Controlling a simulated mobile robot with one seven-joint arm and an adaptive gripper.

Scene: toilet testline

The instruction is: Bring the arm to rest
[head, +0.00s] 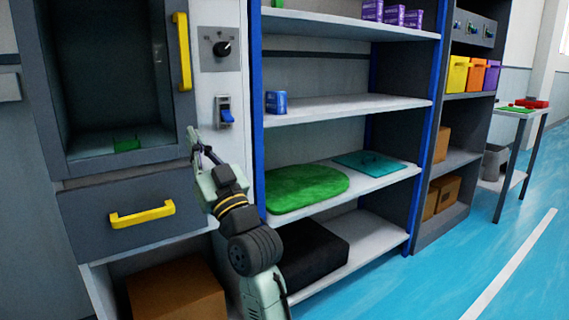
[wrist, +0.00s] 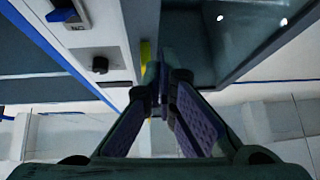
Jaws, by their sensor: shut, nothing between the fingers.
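My gripper (head: 199,147) is at the end of my raised arm, in front of the cabinet panel, just below and left of the blue switch (head: 226,115). In the wrist view my gripper (wrist: 161,72) has its fingertips together with nothing between them. The blue switch also shows at the top left of the wrist view (wrist: 66,12). I cannot tell from these views whether the fingertips touch the panel.
A drawer with a yellow handle (head: 143,214) is left of my arm. A black knob (head: 222,48) is above the switch. A shelf unit (head: 345,107) with a green mat (head: 305,187) stands right. Blue floor (head: 460,245) is clear at the right.

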